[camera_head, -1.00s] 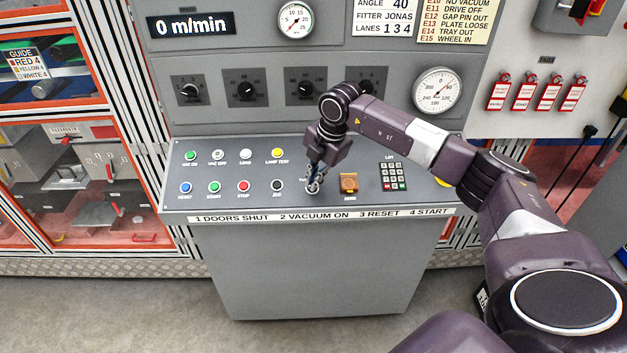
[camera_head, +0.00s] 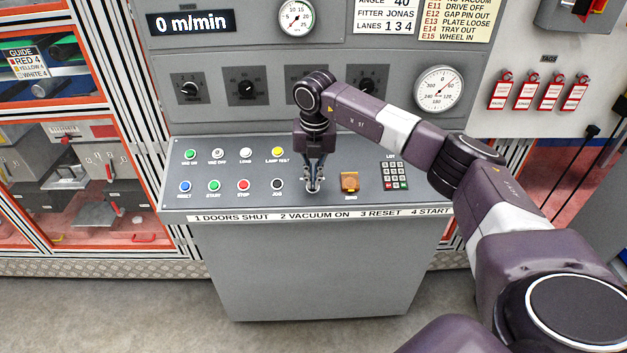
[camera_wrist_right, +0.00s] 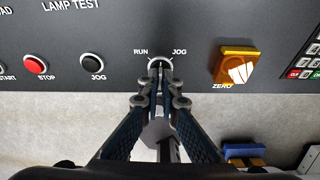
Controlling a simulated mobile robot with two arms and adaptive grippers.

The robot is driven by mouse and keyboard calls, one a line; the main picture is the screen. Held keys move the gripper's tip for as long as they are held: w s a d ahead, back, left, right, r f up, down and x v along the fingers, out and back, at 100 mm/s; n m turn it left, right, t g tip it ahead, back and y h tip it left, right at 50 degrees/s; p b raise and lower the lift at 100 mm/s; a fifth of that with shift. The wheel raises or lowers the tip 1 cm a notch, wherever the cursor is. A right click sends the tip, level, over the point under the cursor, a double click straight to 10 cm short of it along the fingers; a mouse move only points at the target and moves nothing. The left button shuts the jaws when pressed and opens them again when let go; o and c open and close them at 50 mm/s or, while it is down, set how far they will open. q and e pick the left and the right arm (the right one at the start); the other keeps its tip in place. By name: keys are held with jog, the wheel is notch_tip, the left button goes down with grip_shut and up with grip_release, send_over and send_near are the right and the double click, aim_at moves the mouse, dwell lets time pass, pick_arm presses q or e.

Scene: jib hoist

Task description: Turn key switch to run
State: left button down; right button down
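The key switch (camera_wrist_right: 160,62) is a small round metal switch on the sloping grey console, with RUN marked at its upper left and JOG at its upper right. My right gripper (camera_head: 313,188) points down at it, and in the wrist view its fingertips (camera_wrist_right: 160,82) are close together over the switch. They appear closed on the key, which they mostly hide. I cannot read which mark the key points to. My left gripper is in neither view.
An orange ZERO switch (camera_head: 349,182) sits just right of the key switch, with a keypad (camera_head: 396,176) beyond it. A black JOG button (camera_head: 277,185) and a red STOP button (camera_head: 243,185) lie to the left. The upright panel with dials (camera_head: 246,87) rises behind.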

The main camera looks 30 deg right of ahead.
jog(key=n+h, duration=0.1)
jog(key=n, duration=0.3)
jog(key=shift+w+a+g+b, duration=0.1)
jog(key=shift+a+g+b, duration=0.05)
jog(key=shift+g+b, duration=0.2)
jog(key=n+h+b, duration=0.1)
jog(key=n, duration=0.3)
jog(key=shift+n+h, duration=0.4)
jog(key=c, duration=2.2)
grip_release()
jog(key=v, duration=1.2)
